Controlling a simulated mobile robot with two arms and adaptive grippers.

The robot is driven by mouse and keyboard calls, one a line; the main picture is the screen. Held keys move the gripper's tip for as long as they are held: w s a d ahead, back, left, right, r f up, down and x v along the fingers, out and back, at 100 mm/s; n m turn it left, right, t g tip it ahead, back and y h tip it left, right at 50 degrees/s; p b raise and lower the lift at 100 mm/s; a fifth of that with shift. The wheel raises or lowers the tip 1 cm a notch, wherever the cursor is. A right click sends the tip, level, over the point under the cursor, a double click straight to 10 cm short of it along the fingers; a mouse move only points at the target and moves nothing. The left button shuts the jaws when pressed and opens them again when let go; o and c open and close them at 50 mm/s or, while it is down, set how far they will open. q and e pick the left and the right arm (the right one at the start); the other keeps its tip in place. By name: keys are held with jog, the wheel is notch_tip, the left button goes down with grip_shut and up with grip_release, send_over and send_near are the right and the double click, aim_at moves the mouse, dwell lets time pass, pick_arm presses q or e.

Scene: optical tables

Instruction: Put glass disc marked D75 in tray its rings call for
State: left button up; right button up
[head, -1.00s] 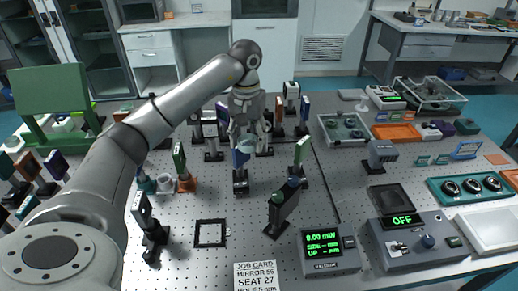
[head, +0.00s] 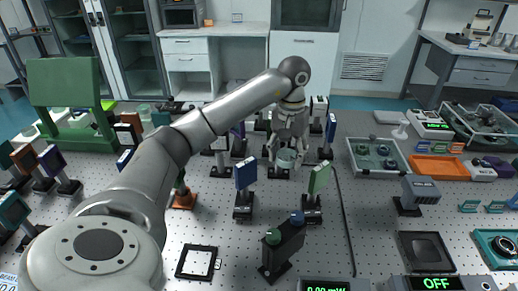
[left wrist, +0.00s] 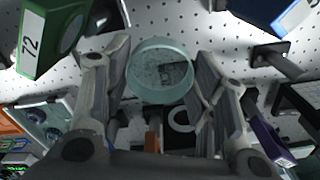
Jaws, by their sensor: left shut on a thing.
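My left gripper (head: 287,150) is shut on a round pale green glass disc (head: 287,159). It holds the disc above the optical table, among the upright optic mounts. In the left wrist view the disc (left wrist: 162,70) sits between the two fingers, and a dark patch shows on or through it. No D75 mark or ring pattern can be read on it. A clear-walled tray (head: 352,160) with several round pieces stands to the right of the gripper. An orange tray (head: 437,168) and a teal tray (head: 486,250) lie farther right. My right gripper is not in view.
A blue plate mount (head: 246,175) and a green plate mount (head: 319,178) stand in front of the gripper. A dark two-knob block (head: 285,245) stands nearer. A thin dark rod (head: 345,225) lies to the right. The table between the rod and the grey device (head: 420,190) is mostly clear.

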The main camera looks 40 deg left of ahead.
aim_at(284, 195)
pick_arm(q)
jog(key=f, duration=0.1)
jog(key=f+b, duration=0.2)
jog(key=shift+w+f, duration=0.15)
jog(key=shift+w, duration=0.1)
notch_tip(284, 195, down, 9)
jog(key=shift+s+f+p, duration=0.1)
jog(key=shift+p, duration=0.5)
jog(key=shift+f, duration=0.4)
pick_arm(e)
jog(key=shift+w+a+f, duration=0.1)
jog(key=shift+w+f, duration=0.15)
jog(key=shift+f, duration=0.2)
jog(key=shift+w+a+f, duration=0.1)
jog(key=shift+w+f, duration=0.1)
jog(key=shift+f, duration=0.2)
pick_arm(q)
jog(key=shift+f, duration=0.2)
jog(key=o, duration=1.1)
jog(key=shift+r, duration=0.1)
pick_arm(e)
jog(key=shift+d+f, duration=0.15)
